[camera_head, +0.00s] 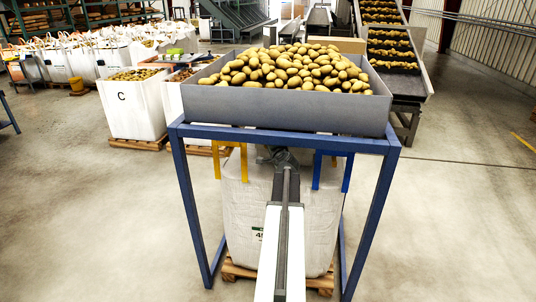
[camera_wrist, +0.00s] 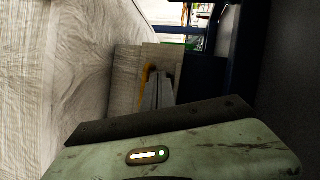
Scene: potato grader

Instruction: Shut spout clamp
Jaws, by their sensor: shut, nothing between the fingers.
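I cannot make out the spout clamp in either view; the hopper and my arm may hide it. The grey hopper (camera_head: 290,108), heaped with potatoes, sits on a blue frame (camera_head: 183,200). A white bulk bag (camera_head: 243,205) hangs or stands under it, and its fabric fills the left of the wrist view (camera_wrist: 60,60). My arm reaches in under the hopper's front edge. My gripper (camera_wrist: 158,92) is shut and empty, its grey fingers in front of a beige surface that may be the spout fabric. The dark end of my arm shows in the head view.
A yellow bracket (camera_head: 217,160) and a blue bracket (camera_head: 347,172) hang on either side of my arm. A wooden pallet (camera_head: 232,272) is under the bag. A white potato bag marked C (camera_head: 122,112) stands behind left. The floor (camera_head: 90,220) beside the frame is clear.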

